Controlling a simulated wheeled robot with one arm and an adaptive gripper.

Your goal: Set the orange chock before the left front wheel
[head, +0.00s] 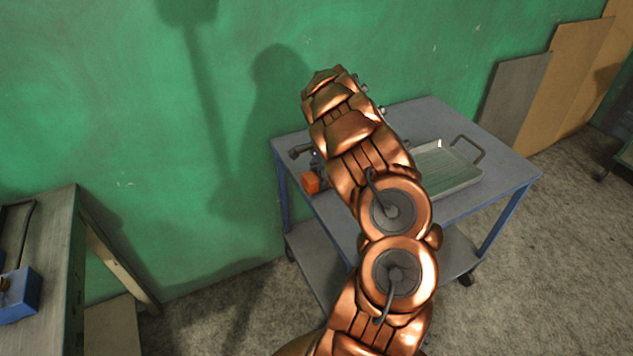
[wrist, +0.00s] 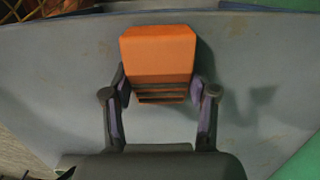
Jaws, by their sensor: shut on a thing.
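The orange chock (wrist: 160,50) is a small wedge-like block with dark ridges on its near end. In the wrist view it sits between the two fingers of my gripper (wrist: 160,93), which is shut on its sides. In the head view the chock (head: 311,182) shows at the left edge of the cart top (head: 492,190), beside my arm. My gripper is mostly hidden behind my arm there. The cart is blue-grey with a lower shelf. I cannot tell whether the chock touches the cart top. No left front wheel can be made out; the cart's visible casters include one (head: 466,279) at lower right.
A metal tray (head: 462,184) with handles lies on the cart top, right of my arm. A bench (head: 62,235) with a blue tool (head: 20,292) stands at left. A green wall (head: 120,100) is close behind. Boards (head: 565,85) lean at the right. Concrete floor is clear at lower right.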

